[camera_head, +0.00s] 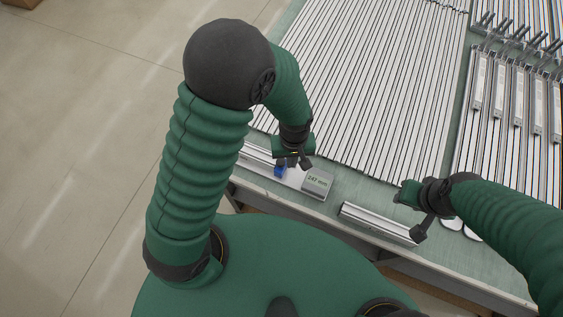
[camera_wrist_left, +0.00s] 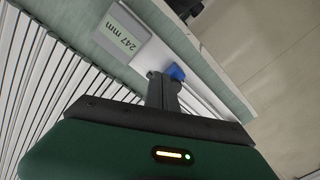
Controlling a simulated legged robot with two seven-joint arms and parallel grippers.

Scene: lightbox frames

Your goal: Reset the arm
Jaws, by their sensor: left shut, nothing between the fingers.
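My left gripper (camera_head: 293,161) is shut and empty, above the near edge of the table. In the left wrist view its dark fingers (camera_wrist_left: 161,88) point toward a measuring device with a grey display (camera_wrist_left: 121,37) reading 247 mm. The display (camera_head: 317,182) also shows in the head view, just right of the left gripper. A small blue part (camera_head: 279,171) sits on the device beside the fingers; I cannot tell whether they touch it. My right gripper (camera_head: 411,212) is above the table at the right, near a short silver profile; its fingers are not clear.
Long silver strips (camera_head: 375,75) lie in rows across the green table (camera_head: 350,182). The silver profile (camera_head: 375,222) lies along the near edge. Open floor (camera_head: 75,130) is at left.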

